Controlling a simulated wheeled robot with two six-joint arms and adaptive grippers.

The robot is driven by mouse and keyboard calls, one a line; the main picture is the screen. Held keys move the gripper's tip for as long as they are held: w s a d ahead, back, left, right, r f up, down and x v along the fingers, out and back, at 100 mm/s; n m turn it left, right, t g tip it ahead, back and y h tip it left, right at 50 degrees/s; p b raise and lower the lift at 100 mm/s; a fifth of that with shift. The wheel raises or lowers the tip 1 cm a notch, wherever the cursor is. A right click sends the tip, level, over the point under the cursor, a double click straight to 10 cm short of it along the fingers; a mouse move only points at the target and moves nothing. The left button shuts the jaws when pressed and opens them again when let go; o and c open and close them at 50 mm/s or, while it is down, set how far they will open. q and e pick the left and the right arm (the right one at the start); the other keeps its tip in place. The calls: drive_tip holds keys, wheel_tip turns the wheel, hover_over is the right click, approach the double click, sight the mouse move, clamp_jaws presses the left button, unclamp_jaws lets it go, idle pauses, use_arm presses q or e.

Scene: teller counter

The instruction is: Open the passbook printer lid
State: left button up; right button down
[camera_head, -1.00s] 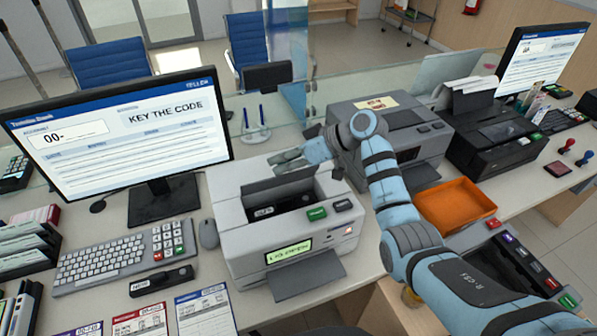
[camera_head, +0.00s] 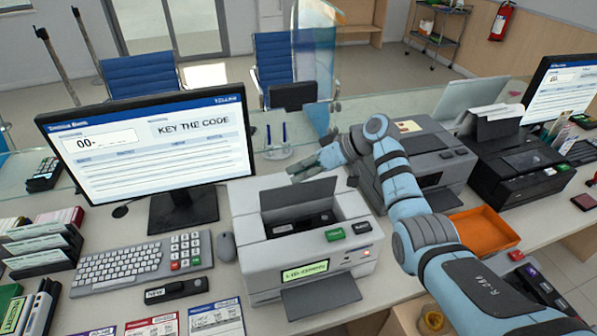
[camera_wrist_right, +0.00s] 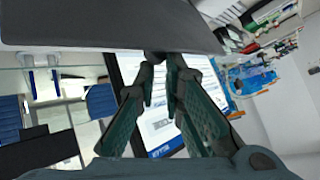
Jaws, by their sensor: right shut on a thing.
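The passbook printer (camera_head: 245,225) is a light grey box on the counter with a lit green display (camera_head: 305,270). Its dark lid (camera_head: 298,197) stands raised at the back of the open top bay. My right gripper (camera_head: 300,170) reaches in from the right behind the lid, at its upper edge. In the right wrist view the lid (camera_wrist_right: 110,25) spans the top as a dark panel, and my fingertips (camera_wrist_right: 163,58) come together at its edge, shut on it. The exact contact is partly hidden. My left gripper is not in view.
A monitor (camera_head: 140,140), keyboard (camera_head: 120,264) and mouse (camera_head: 226,247) stand left of the printer. Another grey machine (camera_head: 450,168), a black printer (camera_head: 515,160) and an orange tray (camera_head: 485,228) are on the right. A glass screen (camera_head: 315,65) stands behind.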

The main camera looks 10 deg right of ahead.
drive_tip(key=shift+s+d+f, duration=0.1)
drive_tip(key=shift+d+f, duration=0.1)
drive_tip(key=shift+f, duration=0.35)
drive_tip(key=c, duration=1.8)
unclamp_jaws()
drive_tip(key=shift+d, duration=0.1)
drive_tip(key=shift+o, duration=1.3)
drive_tip(key=shift+w+d+f, duration=0.15)
drive_tip(key=shift+w+f, duration=0.15)
drive_tip(key=shift+w, duration=0.2)
drive_tip(key=shift+a, duration=0.2)
